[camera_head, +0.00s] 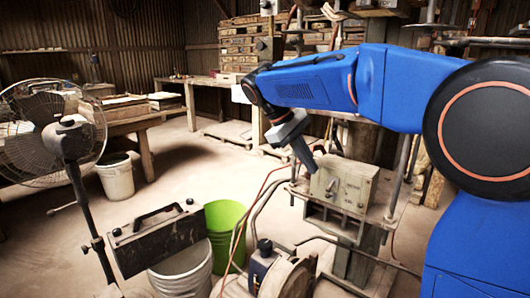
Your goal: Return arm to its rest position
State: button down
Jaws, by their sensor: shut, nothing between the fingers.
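My blue arm reaches in from the right side of the head view and stretches left across the upper middle. My gripper (304,155) hangs at its end, pointing down and slightly right. It is shut and holds nothing. It is just left of a beige metal control box (343,184) with a lever on its front, which sits on the tile press (350,222). I cannot tell whether the fingertips touch the box.
A standing fan (70,140) is at the left. A dark metal box with a handle (157,238), a white bucket (183,274) and a green bucket (225,235) stand in front. Cables run beside the press. Open floor lies behind the buckets.

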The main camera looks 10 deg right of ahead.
jog(key=s+d+f+m+t+y, duration=0.1)
jog(key=s+d+f+m+y, duration=0.2)
jog(key=s, duration=0.5)
jog(key=s+d+f+t+y, duration=0.1)
jog(key=s+d+f, duration=0.2)
jog(key=s+d, duration=0.35)
jog(key=s+f+m+t+y, duration=0.2)
jog(key=s+f+m+t, duration=0.1)
jog(key=s+f, duration=0.8)
jog(key=shift+s+a+f+m+t, duration=0.35)
jog(key=shift+s+m, duration=0.45)
jog(key=shift+s, duration=0.9)
jog(key=shift+r, duration=0.1)
